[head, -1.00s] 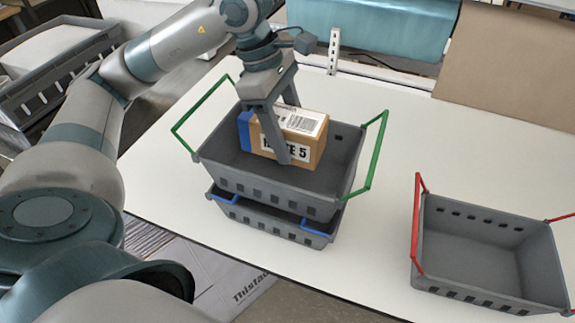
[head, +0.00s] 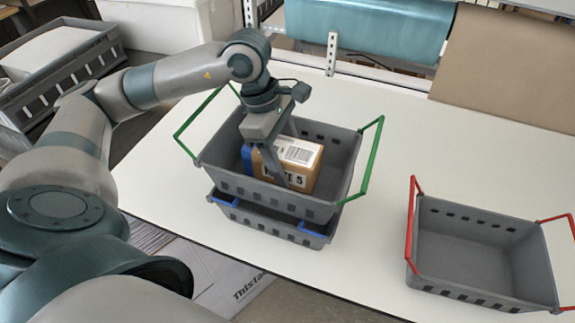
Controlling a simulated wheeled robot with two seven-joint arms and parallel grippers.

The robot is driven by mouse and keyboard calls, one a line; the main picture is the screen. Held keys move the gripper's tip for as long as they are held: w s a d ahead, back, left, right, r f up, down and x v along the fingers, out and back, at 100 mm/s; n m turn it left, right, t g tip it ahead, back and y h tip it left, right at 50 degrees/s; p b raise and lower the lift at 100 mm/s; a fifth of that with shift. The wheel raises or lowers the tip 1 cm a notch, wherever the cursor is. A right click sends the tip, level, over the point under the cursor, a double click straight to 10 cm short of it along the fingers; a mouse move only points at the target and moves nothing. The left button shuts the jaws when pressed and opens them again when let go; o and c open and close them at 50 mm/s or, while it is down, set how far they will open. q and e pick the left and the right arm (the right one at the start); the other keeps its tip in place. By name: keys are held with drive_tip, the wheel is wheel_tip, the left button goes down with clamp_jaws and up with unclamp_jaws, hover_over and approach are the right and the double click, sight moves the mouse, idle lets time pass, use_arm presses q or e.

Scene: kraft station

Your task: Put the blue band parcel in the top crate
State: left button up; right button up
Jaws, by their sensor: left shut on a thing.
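The blue band parcel (head: 303,166) is a brown box with a blue band at its left end, a white label on top and dark print on its front. It is inside the top crate (head: 275,195), a grey crate with green handles stacked on a crate with blue handles (head: 270,222). My left gripper (head: 275,165) points down into the top crate, shut on the parcel with a finger across its front. The crate wall hides the parcel's bottom, so I cannot tell whether it touches the floor. My right gripper is not in view.
A separate grey crate with red handles (head: 480,250) stands empty at the right of the white table (head: 385,150). The table between the crates is clear. A teal roll (head: 370,25) and brown paper (head: 505,65) are at the back.

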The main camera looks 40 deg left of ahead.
use_arm(q)
wheel_tip(320, 180, down, 2)
drive_tip(key=shift+f, duration=0.1)
drive_tip(key=shift+f, duration=0.15)
drive_tip(key=o, duration=1.3)
drive_tip(key=shift+o, duration=0.2)
